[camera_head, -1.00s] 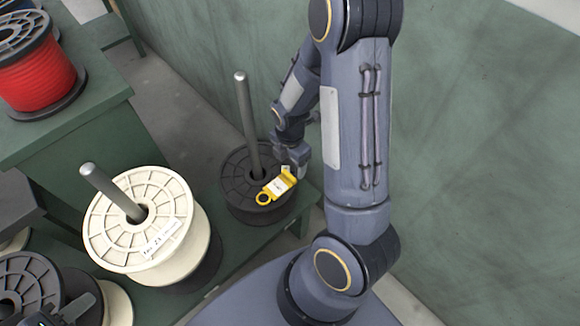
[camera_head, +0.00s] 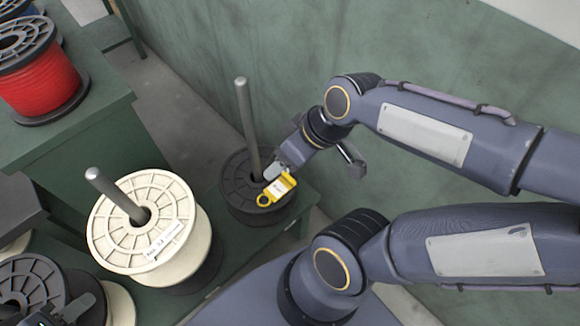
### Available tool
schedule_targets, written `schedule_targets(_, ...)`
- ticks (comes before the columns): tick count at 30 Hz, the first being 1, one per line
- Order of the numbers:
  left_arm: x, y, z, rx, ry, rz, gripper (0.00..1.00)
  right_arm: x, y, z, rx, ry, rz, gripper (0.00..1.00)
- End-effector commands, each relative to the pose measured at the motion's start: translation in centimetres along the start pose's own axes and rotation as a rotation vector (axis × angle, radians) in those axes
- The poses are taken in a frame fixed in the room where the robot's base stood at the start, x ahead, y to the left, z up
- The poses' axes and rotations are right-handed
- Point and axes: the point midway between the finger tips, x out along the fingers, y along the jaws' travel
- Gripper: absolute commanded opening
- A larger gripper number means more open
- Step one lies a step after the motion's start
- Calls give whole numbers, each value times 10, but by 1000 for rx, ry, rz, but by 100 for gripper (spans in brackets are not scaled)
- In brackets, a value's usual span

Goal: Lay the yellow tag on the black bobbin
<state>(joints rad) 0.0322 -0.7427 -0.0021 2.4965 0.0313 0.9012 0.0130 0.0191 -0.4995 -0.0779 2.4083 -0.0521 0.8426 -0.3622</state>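The yellow tag (camera_head: 277,190), with a white label and a ring end, is above or against the top of the black bobbin (camera_head: 236,202). I cannot tell whether it rests on the flange. The bobbin sits on the green bench around a grey upright rod. My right gripper (camera_head: 277,172) meets the tag's far end and appears shut on it; its fingertips are partly hidden. My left gripper (camera_head: 60,313) is at the bottom left, cut by the frame edge, beside another black spool (camera_head: 28,278). Its fingers look apart, with nothing seen between them.
A cream spool (camera_head: 143,222) with a label stands on a second grey rod (camera_head: 113,192), left of the black bobbin. A red spool (camera_head: 42,82) stands on the higher green bench (camera_head: 75,140). A green wall (camera_head: 250,50) is behind my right arm.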

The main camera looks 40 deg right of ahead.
Motion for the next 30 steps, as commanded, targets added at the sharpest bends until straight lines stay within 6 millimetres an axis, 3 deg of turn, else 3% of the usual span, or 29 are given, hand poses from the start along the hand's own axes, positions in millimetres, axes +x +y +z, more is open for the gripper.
schedule_targets(3, 0, 0, 0, 0, 0, 0, 39, -15, -20, 12, 213, 73, -16, 71)
schedule_targets(6, 0, 0, 0, 0, 0, 0, 39, -20, -29, 19, 320, 97, -30, 71)
schedule_targets(19, -4, 2, -2, 0, 0, 0, 39, -26, -34, 18, 367, 105, -36, 71)
schedule_targets(23, -26, 12, -13, 0, 0, 0, 39, -49, -38, 7, 367, 106, -35, 71)
schedule_targets(30, -85, 39, -43, 0, 1, 0, 39, -112, -52, -24, 366, 106, -35, 71)
